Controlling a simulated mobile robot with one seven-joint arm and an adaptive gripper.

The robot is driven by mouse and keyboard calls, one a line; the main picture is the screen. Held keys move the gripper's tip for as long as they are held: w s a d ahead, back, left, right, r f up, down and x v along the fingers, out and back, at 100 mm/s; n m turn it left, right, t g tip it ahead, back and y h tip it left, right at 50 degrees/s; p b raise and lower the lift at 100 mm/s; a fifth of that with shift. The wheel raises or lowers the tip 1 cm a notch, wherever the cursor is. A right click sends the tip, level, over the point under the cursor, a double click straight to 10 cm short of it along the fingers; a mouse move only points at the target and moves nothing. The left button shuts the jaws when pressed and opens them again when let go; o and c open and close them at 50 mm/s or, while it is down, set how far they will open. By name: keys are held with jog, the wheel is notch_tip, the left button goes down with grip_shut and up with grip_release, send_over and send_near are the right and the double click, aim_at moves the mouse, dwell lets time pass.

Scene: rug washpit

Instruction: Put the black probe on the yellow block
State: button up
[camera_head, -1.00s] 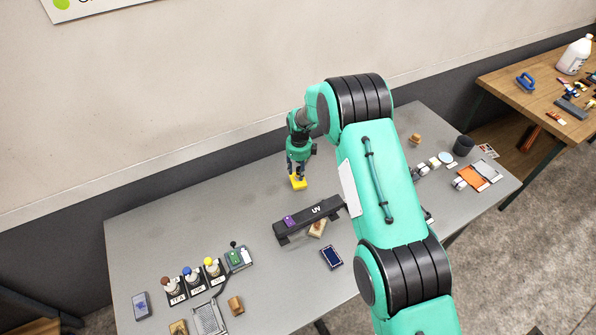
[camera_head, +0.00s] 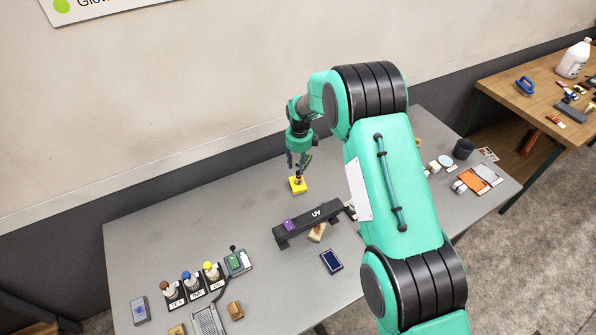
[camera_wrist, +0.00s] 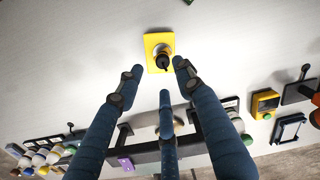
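The yellow block (camera_head: 298,188) lies on the grey table behind the long black UV bar, and it also shows in the wrist view (camera_wrist: 151,41). A small dark probe (camera_wrist: 162,58) stands on the block's top, near its middle; it also shows in the head view (camera_head: 298,177). My gripper (camera_head: 299,161) is just above the probe with its fingers spread. In the wrist view my gripper (camera_wrist: 159,78) has three blue fingers apart with nothing between them, and the probe is clear of the fingertips.
The black UV bar (camera_head: 310,221) with a purple piece on it stands in front of the block. A dark-screened device (camera_head: 331,261) lies nearer. Bottles with brown, blue and yellow tops (camera_head: 190,283) stand front left. The table left of the block is bare.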

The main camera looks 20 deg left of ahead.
jog(key=shift+s+d+r, duration=0.1)
jog(key=shift+r, duration=2.6)
jog(key=shift+r, duration=0.1)
